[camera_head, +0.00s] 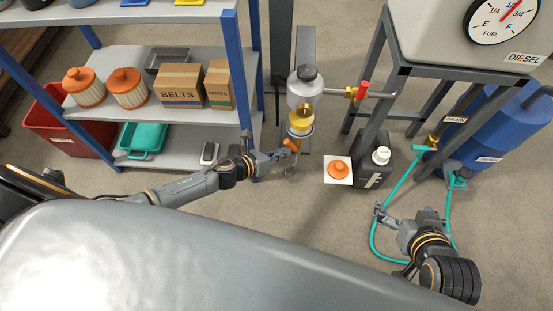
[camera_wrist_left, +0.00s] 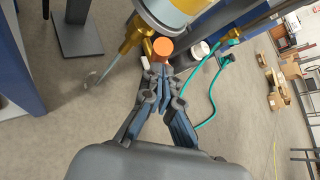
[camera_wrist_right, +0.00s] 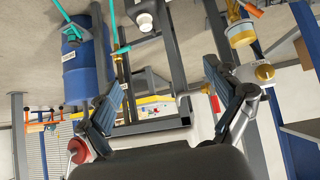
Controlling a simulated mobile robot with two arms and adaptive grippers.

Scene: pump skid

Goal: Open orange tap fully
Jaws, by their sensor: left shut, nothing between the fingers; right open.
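The orange tap (camera_head: 291,143) sits low on the fuel filter (camera_head: 301,122), under its amber bowl. In the right wrist view the tap (camera_wrist_right: 253,10) sticks out sideways from the filter's brass end. My left gripper (camera_head: 283,153) is shut and empty, its fingertips right beside the tap; I cannot tell whether they touch it.
A red-handled valve (camera_head: 363,90) is on the pipe right of the filter. An orange knobbed part on a white card (camera_head: 338,180) and a dark canister (camera_head: 374,165) stand on the floor. A shelf (camera_head: 160,95) fills the left; a teal hose (camera_head: 385,190) loops at right.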

